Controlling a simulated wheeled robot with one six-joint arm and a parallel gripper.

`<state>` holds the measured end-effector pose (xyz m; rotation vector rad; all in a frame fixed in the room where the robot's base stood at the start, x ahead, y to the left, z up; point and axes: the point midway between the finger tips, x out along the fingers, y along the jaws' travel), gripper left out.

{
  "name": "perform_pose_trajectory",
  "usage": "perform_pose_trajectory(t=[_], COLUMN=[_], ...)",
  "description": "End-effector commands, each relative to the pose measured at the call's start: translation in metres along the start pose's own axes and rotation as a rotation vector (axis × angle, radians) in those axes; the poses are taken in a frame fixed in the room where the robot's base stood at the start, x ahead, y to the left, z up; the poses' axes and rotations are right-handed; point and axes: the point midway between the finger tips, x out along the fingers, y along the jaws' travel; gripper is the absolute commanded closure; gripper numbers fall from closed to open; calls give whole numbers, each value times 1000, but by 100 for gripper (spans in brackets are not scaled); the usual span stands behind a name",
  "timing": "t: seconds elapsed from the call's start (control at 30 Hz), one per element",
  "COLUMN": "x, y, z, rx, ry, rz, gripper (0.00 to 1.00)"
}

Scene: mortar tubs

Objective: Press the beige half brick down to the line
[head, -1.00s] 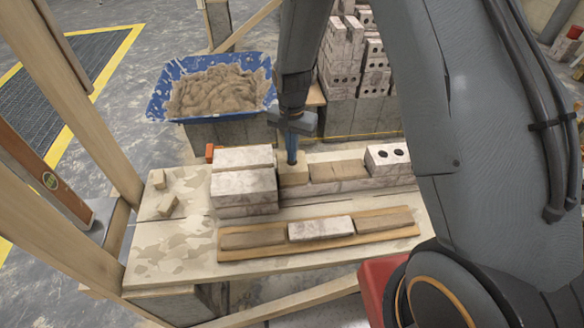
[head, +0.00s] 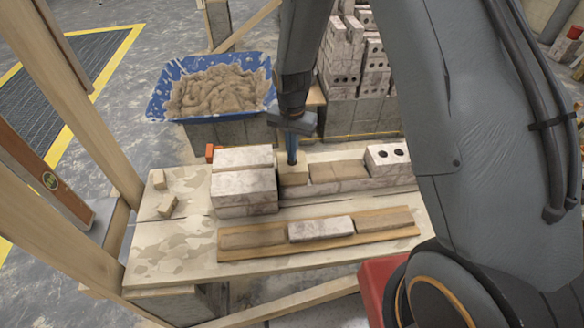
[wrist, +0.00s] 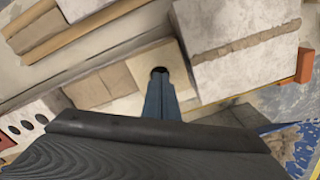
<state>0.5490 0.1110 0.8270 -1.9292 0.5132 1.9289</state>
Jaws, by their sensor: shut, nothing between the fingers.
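The beige half brick (head: 293,174) sits in the wall row, between the stacked pale bricks on its left and a brown mortar bed on its right. The line itself is not clearly visible.
Stacked pale bricks (head: 245,188) stand close left of the half brick. A pale brick with holes (head: 388,160) stands at the row's right end. A wooden board (head: 235,253) with bricks lies in front. A blue mortar tub (head: 159,104) stands behind.

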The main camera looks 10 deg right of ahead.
Motion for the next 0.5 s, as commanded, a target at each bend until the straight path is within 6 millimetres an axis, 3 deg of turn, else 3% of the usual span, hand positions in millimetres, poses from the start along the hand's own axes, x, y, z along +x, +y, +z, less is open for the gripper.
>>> perform_pose_trajectory(t=[0.5], x=[12], y=[0], z=[0], rx=[0], ry=[-1], rz=[1], gripper=[100])
